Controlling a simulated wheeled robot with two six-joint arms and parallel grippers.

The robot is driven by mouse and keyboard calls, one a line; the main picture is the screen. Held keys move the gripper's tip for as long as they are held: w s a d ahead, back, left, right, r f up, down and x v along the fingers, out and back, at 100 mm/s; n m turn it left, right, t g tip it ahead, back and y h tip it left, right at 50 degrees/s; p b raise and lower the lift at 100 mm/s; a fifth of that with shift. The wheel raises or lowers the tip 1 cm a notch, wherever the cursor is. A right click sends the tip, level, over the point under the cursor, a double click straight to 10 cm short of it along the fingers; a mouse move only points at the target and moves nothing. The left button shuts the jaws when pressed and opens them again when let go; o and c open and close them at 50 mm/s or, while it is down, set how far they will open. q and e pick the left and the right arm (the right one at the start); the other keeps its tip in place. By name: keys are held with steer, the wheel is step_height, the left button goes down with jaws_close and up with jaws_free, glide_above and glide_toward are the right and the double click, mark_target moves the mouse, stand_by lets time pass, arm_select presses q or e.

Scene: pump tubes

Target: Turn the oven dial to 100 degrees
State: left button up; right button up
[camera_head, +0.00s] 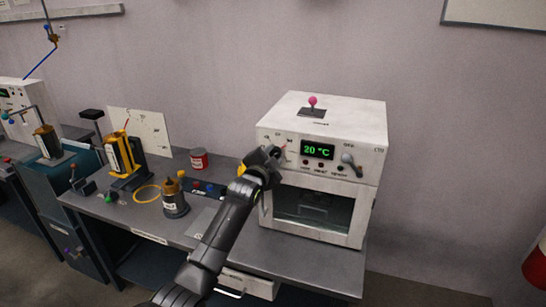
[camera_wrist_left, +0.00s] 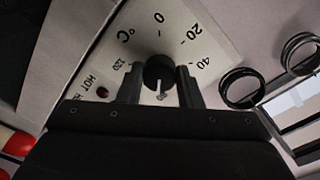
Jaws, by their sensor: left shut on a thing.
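The white oven (camera_head: 349,120) stands on the grey bench, its green display (camera_head: 318,150) reading 20 °C. The black round dial (camera_wrist_left: 158,72) shows in the left wrist view, on a pale plate (camera_wrist_left: 215,28) marked with degree numbers. Its white line points down in that picture, at a partly hidden number that looks like 80. My left gripper (camera_head: 272,154) is at the upper left of the oven front and hides the dial in the head view. In the left wrist view its fingers (camera_wrist_left: 159,80) are shut on the dial, one on each side. My right gripper is not in view.
Left on the bench (camera_head: 125,215) are a red can (camera_head: 199,159), a brass-topped pot (camera_head: 174,199) and a yellow ring (camera_head: 147,194).

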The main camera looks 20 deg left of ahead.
arm_select(q)
steer(key=shift+f+m, duration=0.15)
steer(key=shift+m, duration=3.45)
steer(key=o, duration=1)
steer(key=shift+s, duration=0.1)
steer(key=s+b, duration=0.1)
steer(key=s, duration=0.4)
steer(key=s+b, duration=0.1)
steer(key=s, duration=0.5)
steer(key=s+a+b, duration=0.1)
steer(key=s, duration=0.5)
steer(key=shift+s+r, duration=0.1)
steer(key=shift+r, duration=0.25)
steer(key=shift+a, duration=0.1)
